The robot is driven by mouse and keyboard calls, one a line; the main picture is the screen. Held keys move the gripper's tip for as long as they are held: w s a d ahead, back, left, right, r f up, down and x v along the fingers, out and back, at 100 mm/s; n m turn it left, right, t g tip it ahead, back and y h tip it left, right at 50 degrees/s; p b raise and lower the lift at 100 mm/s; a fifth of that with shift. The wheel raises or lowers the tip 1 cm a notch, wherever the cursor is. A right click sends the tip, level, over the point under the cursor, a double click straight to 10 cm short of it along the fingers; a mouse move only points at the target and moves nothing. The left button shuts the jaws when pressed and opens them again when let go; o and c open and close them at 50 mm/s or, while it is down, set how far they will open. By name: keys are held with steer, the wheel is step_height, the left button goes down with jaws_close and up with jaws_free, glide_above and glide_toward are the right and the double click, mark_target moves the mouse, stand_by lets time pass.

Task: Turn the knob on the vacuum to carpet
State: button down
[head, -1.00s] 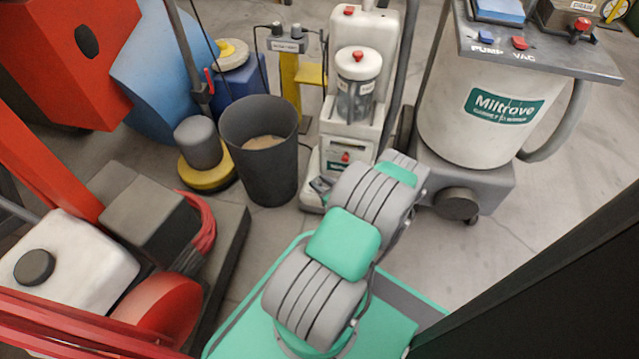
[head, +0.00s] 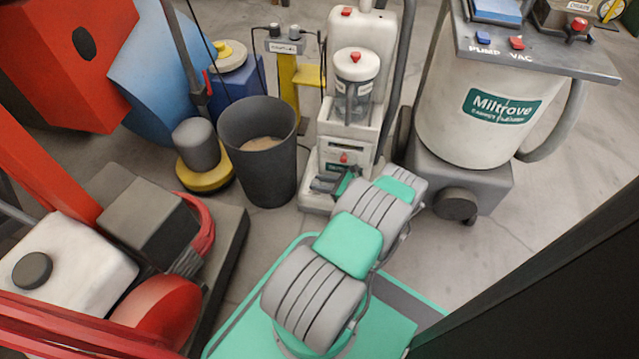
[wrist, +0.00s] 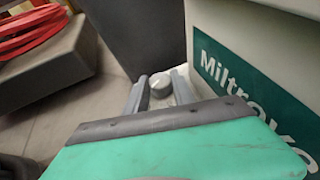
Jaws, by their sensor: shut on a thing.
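The vacuum (head: 362,85) is a white upright machine in the middle of the head view, with a clear canister and red buttons. Its Miltrove label (wrist: 235,85) shows close up in the wrist view. A small round grey knob (wrist: 160,84) with a pale top sits low beside the body. My gripper (wrist: 160,92) has one finger on each side of the knob and is shut on it. In the head view my gripper (head: 328,182) is at the vacuum's low front, where the knob cannot be made out. I cannot read the knob's setting.
A dark bin (head: 262,165) stands close left of the vacuum. A large white tank machine (head: 470,110) stands to the right. A red and black machine (head: 150,225) is at the left. Bare floor lies to the lower right of the tank machine.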

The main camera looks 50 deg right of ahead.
steer(key=shift+a, duration=0.1)
steer(key=c, duration=1.3)
jaws_free()
steer(key=shift+c, duration=0.2)
steer(key=shift+s+r, duration=0.25)
steer(key=shift+s, duration=0.1)
steer(key=p+v, duration=0.1)
steer(key=v, duration=0.6)
steer(key=shift+f+p, duration=0.15)
steer(key=shift+p, duration=0.2)
